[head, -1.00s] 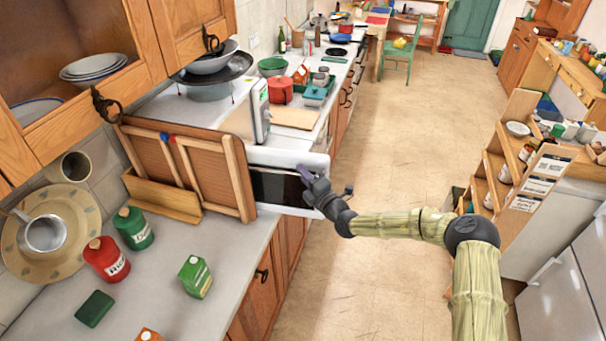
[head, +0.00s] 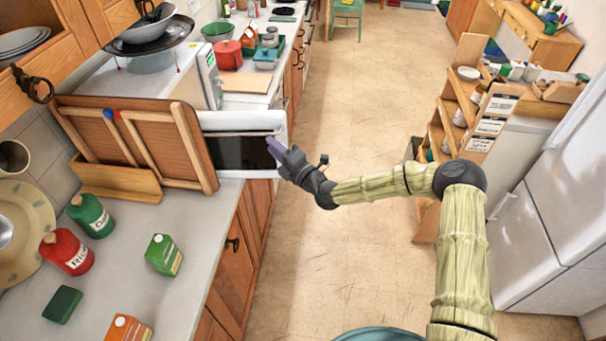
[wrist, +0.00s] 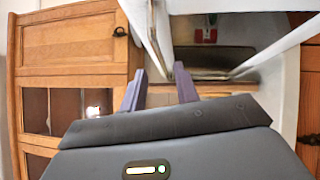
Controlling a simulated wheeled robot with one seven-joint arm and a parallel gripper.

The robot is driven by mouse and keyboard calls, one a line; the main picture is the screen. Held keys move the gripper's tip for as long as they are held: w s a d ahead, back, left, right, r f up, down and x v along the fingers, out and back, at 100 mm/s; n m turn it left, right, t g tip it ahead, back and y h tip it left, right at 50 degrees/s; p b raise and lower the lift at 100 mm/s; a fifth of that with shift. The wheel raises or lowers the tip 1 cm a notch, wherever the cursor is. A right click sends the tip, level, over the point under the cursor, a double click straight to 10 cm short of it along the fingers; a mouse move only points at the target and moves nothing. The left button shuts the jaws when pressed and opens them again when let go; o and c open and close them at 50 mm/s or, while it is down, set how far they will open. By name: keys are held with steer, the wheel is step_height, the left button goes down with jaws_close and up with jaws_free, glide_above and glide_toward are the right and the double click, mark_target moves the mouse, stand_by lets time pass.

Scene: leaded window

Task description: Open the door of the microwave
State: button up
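The microwave (head: 150,84) is a white box on the counter, with a bowl and a dark pan on top. Its white door (head: 240,120), with a dark window, stands swung out over the counter's edge in the head view. My gripper (head: 272,147) is at the door's outer right end, its purple fingers overlapping the door there. In the wrist view my gripper (wrist: 160,92) has its two fingers apart, with a white door edge (wrist: 150,35) running down toward the gap. I cannot tell whether the fingers touch it. Dark space shows to its right.
A wooden rack (head: 140,145) stands on the counter close to the door's left end. Red (head: 66,252) and green (head: 91,216) canisters and small cartons stand nearer. The aisle floor (head: 340,110) is clear; a stepped wooden shelf (head: 455,130) and white refrigerator (head: 545,225) stand right.

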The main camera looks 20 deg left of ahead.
steer(key=b+v, duration=0.3)
steer(key=v, duration=0.8)
steer(key=shift+w, duration=0.25)
steer(key=shift+s+d+f, duration=0.1)
steer(key=shift+s, duration=0.1)
steer(key=s+n+g, duration=0.9)
steer(key=s+n, duration=0.1)
steer(key=n, duration=0.3)
steer(key=s+d+f+n+g+h, duration=0.3)
steer(key=s+d+n+h, duration=0.35)
steer(key=d+n, duration=0.35)
steer(key=d+r+n+t+h, duration=0.3)
steer(key=d+n+h, duration=0.2)
steer(key=d+n, duration=0.3)
steer(key=d+r+n+t+h, duration=0.2)
steer(key=d+n+h, duration=0.4)
steer(key=d, duration=1)
steer(key=r+n, duration=0.1)
steer(key=n, duration=0.1)
steer(key=shift+s+r+n+t, duration=0.3)
steer(key=shift+r+n+t, duration=0.1)
